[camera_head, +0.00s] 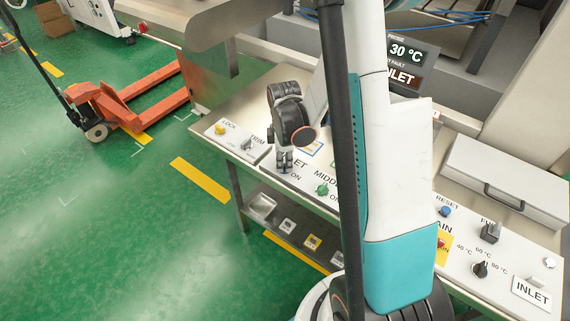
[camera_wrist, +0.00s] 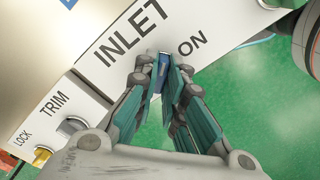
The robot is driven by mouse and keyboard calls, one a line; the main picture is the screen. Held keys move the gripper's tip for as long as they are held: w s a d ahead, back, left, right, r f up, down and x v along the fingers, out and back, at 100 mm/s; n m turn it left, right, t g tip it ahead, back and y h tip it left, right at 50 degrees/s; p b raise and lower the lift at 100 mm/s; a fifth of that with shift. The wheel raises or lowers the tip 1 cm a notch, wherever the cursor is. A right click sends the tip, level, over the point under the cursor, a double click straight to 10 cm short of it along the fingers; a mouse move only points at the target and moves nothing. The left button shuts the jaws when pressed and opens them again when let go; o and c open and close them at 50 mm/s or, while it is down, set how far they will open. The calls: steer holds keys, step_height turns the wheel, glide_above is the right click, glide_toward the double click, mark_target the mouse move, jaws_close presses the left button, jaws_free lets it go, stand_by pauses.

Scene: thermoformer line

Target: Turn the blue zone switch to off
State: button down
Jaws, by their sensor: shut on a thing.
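The blue zone switch (camera_wrist: 163,62) is between my fingertips in the wrist view, beside the INLET label. The word ON is printed to its right; I see no OFF mark for it. Only a small part of the blue knob shows, so its exact turn is hard to tell. My gripper (camera_wrist: 162,76) is shut on it, with a finger on either side. In the head view my gripper (camera_head: 285,161) points down at the panel by the INLET and ON lettering and hides the blue switch.
The green MIDDLE switch (camera_head: 322,188) stands close to the right of my gripper. The TRIM switch (camera_head: 248,144) and yellow LOCK knob (camera_head: 220,129) are to its left. A display (camera_head: 407,62) behind reads 30 °C and INLET. An orange pallet jack (camera_head: 135,97) stands on the green floor.

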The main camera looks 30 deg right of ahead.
stand_by(0.5)
steer(key=shift+n+b, duration=0.7)
steer(key=shift+n, duration=0.7)
steer(key=shift+f+n+b, duration=0.1)
steer(key=shift+n+b, duration=0.4)
steer(key=shift+n, duration=0.9)
steer(key=shift+n+b, duration=0.65)
steer(key=shift+n, duration=0.75)
